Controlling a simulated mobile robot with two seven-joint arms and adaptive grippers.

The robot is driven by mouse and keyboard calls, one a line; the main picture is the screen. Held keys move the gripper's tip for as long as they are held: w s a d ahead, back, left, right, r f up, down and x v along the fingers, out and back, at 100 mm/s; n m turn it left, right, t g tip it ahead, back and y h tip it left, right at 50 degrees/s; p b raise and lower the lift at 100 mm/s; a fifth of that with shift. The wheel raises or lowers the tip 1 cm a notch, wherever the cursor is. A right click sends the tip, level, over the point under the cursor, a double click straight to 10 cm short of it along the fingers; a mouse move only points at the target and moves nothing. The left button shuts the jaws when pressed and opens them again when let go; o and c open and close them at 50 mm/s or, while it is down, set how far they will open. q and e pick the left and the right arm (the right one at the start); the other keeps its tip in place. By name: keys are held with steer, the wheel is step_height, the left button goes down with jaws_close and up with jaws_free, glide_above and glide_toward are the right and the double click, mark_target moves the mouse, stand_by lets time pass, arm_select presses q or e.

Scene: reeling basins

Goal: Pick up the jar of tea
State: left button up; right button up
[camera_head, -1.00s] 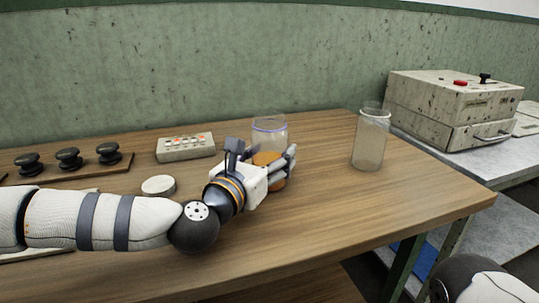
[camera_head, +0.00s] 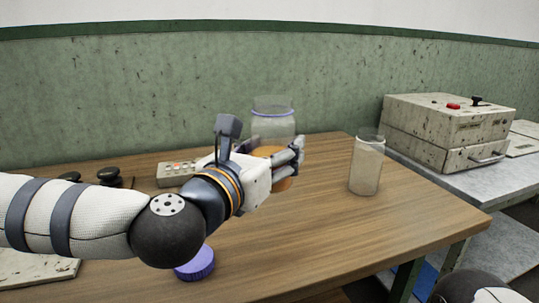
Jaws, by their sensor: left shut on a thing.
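The jar of tea (camera_head: 272,120) is a clear glass jar with a blue ring near its rim and an orange patch lower down. My left gripper (camera_head: 292,160) is shut on the jar's lower part, with its fingers around the side. The jar appears upright and raised off the wooden table. The hand hides much of its lower body, so its base does not show clearly. My right gripper is out of view; only part of my right arm shows at bottom right.
A clear glass (camera_head: 367,165) stands on the table to the right. A purple lid (camera_head: 195,263) lies in front of my left arm. A small panel with buttons (camera_head: 178,172) and dark knobs (camera_head: 110,175) lie behind it. A speckled machine (camera_head: 445,132) stands on a grey side table.

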arm_select(q)
steer(key=s+r, duration=0.3)
steer(key=s, duration=0.4)
steer(key=shift+s+d+r+p, duration=0.15)
steer(key=shift+d+p, duration=0.15)
steer(key=shift+d, duration=0.1)
stand_by(0.5)
